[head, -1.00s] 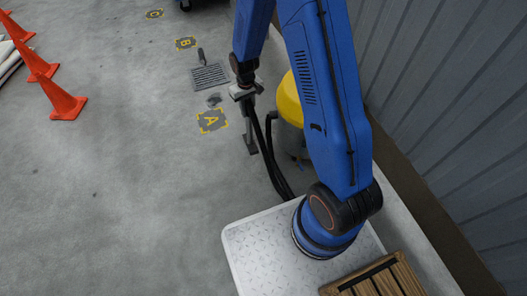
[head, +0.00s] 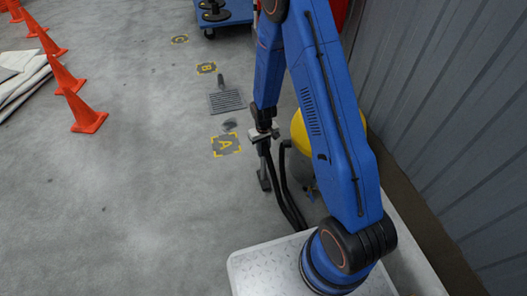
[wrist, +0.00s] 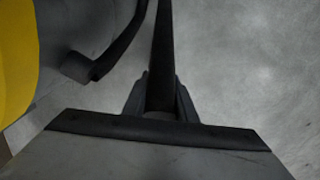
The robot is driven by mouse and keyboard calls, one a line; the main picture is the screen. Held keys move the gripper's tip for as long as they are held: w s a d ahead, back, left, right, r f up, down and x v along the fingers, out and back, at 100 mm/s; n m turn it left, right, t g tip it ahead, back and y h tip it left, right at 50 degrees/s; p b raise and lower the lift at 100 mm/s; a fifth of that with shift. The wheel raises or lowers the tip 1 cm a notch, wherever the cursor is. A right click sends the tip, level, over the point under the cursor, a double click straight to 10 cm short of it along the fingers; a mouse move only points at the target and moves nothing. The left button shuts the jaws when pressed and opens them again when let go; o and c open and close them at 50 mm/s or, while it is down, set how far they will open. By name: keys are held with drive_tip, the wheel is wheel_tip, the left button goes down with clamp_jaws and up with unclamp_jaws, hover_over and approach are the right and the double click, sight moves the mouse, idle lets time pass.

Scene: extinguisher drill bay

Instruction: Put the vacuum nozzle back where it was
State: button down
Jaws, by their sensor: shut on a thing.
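My gripper (head: 263,134) is shut on the dark wand of the vacuum nozzle (head: 263,165). The wand hangs down to a flat foot close to the floor; I cannot tell if the foot touches it. In the wrist view my gripper's fingers (wrist: 160,103) close around the black wand (wrist: 162,45), which runs away from the camera. The vacuum drum (head: 302,135), with a yellow lid, stands just right of the nozzle, partly hidden by my arm. Its yellow part (wrist: 14,60) fills the left edge of the wrist view. A black hose (head: 290,200) curves beside the drum.
Yellow-cornered floor mark A (head: 226,146) lies left of the nozzle, with mark B (head: 206,68) and a floor grate (head: 226,101) beyond. Orange cones (head: 88,118) line the left. A blue cart (head: 226,14) stands at the back. A grey corrugated wall (head: 445,110) bounds the right.

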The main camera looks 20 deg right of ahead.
drive_tip(key=shift+f, duration=0.4)
drive_tip(key=c, duration=1.4)
unclamp_jaws()
drive_tip(key=shift+c, duration=0.2)
